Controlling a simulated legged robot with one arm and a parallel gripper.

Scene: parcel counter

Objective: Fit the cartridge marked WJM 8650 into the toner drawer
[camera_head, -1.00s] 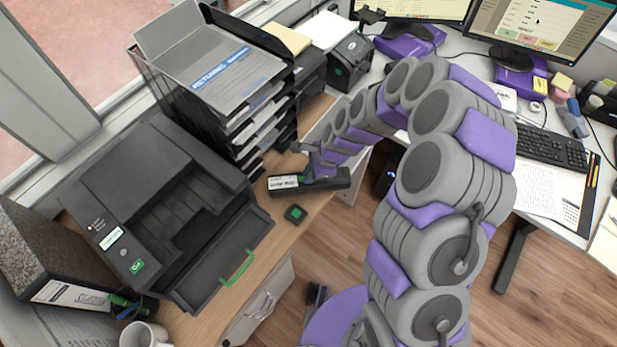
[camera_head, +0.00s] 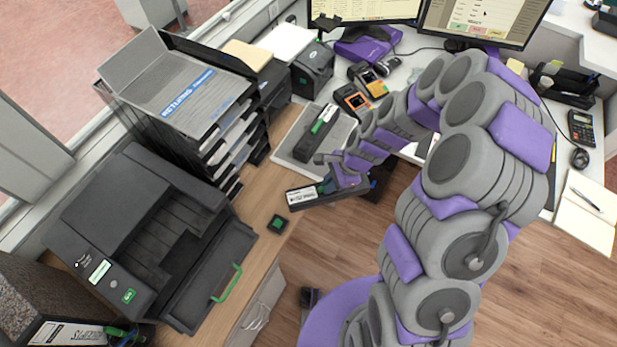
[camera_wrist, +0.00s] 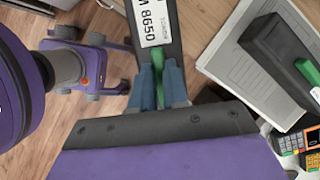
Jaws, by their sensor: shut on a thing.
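My gripper (camera_head: 340,184) is shut on the green handle (camera_wrist: 158,75) of a long black cartridge (camera_head: 328,196). The cartridge is held near the desk's right edge, slightly tilted in the head view. In the wrist view, its white label (camera_wrist: 152,20) reads "M 8650", with the rest cut off. The black printer (camera_head: 130,240) stands at the left. Its toner drawer (camera_head: 210,285) is pulled out at the front, with a green handle (camera_head: 230,284). The gripper and cartridge are apart from it, to its upper right.
Another black cartridge with a green handle (camera_head: 317,133) lies on a light grey pad (camera_head: 292,150); both also show in the wrist view. A small black-and-green block (camera_head: 278,224) sits between printer and cartridge. Stacked trays (camera_head: 210,120) stand behind. Card terminals (camera_head: 352,99) are beyond the pad.

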